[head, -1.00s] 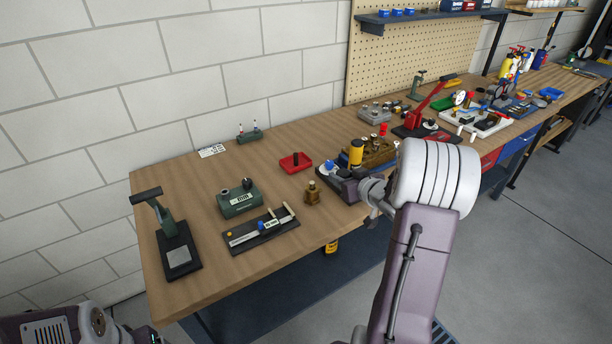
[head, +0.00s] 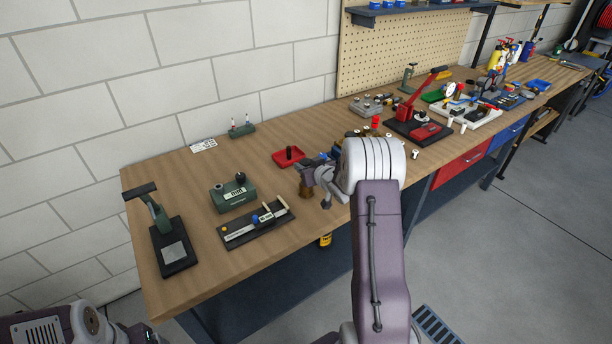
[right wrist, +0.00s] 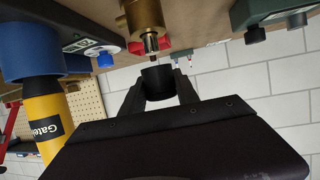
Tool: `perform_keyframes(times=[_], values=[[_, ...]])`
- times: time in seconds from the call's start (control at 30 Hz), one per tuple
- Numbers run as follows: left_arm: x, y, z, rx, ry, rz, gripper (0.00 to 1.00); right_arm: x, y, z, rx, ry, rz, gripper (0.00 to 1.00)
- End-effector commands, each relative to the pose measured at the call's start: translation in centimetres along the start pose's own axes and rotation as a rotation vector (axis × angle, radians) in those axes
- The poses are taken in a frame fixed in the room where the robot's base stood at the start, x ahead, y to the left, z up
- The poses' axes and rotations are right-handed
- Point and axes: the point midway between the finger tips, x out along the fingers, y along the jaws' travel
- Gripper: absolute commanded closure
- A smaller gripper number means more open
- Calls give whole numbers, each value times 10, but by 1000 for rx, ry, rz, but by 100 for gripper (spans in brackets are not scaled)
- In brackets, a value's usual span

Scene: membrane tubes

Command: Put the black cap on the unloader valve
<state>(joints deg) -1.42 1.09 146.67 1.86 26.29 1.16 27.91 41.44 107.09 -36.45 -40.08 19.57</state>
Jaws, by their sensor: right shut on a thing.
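The black cap (right wrist: 158,83) is held between the two fingers of my right gripper (right wrist: 160,88) in the right wrist view. The brass unloader valve (right wrist: 146,14) stands just beyond it, its thin stem (right wrist: 150,43) pointing toward the cap. The cap and the stem look close to lined up, with a small gap between them. My left gripper is out of view; only part of that arm shows at the lower left.
A green meter box (head: 232,196) and a black fixture (head: 256,224) stand to the left. A yellow bottle (right wrist: 45,112) is beside the gripper in the wrist view. Bare wood lies along the bench's front edge.

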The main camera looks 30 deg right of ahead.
Motion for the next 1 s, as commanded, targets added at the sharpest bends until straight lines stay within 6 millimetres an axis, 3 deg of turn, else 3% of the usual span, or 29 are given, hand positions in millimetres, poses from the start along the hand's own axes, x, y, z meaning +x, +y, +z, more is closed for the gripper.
perform_keyframes(times=[0.23, 0.63, 0.67, 0.7, 0.73, 1.0], values=[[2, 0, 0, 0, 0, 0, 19, 14, 0, 35, 1, -2, 0, 100], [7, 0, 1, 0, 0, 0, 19, 16, 0, 41, 0, 0, 0, 100], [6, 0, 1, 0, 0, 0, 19, 16, 0, 40, 0, 0, 0, 58], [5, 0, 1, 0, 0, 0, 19, 16, 0, 40, 0, 0, 0, 47], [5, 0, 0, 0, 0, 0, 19, 16, 0, 40, 0, 0, 0, 41], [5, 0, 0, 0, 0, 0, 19, 16, 0, 39, 0, 0, 0, 41]])
